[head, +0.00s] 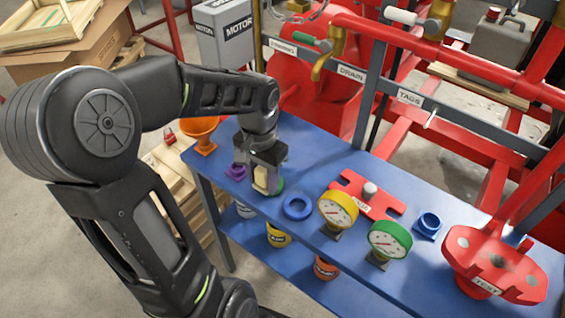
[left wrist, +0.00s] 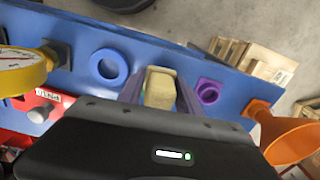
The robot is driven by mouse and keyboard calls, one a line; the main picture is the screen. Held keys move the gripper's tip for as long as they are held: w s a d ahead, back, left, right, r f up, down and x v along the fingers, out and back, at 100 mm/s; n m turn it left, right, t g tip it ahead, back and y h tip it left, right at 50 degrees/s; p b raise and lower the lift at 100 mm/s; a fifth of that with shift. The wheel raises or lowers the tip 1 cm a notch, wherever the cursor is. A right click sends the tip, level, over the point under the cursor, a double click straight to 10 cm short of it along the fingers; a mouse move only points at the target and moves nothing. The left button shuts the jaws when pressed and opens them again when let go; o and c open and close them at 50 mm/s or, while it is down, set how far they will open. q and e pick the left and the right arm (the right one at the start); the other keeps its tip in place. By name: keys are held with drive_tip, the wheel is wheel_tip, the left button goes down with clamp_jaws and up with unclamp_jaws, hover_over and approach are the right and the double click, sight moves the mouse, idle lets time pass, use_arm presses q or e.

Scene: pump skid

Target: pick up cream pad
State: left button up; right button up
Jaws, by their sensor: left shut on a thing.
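The cream pad (head: 261,178) is a small pale block between the fingers of my left gripper (head: 264,186), above the left end of the blue bench (head: 330,236). In the left wrist view the pad (left wrist: 160,88) sits between the two fingers (left wrist: 160,98), which are shut on it. In the head view a green round thing (head: 280,185) shows partly behind the gripper. I cannot tell from these views how far the pad is from the bench top. My right gripper is not in view.
Close by are a purple fitting (head: 236,171), a blue ring (head: 297,207) and an orange funnel (head: 200,132). Yellow (head: 338,210) and green (head: 390,239) gauges stand farther right, with a red plate (head: 350,190) behind. Red pipework and a grey labelled rail (head: 380,84) border the back.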

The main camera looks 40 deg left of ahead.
use_arm(q)
drive_tip(key=s, duration=0.5)
idle(0.4)
drive_tip(key=o, duration=0.8)
drive_tip(key=c, duration=0.6)
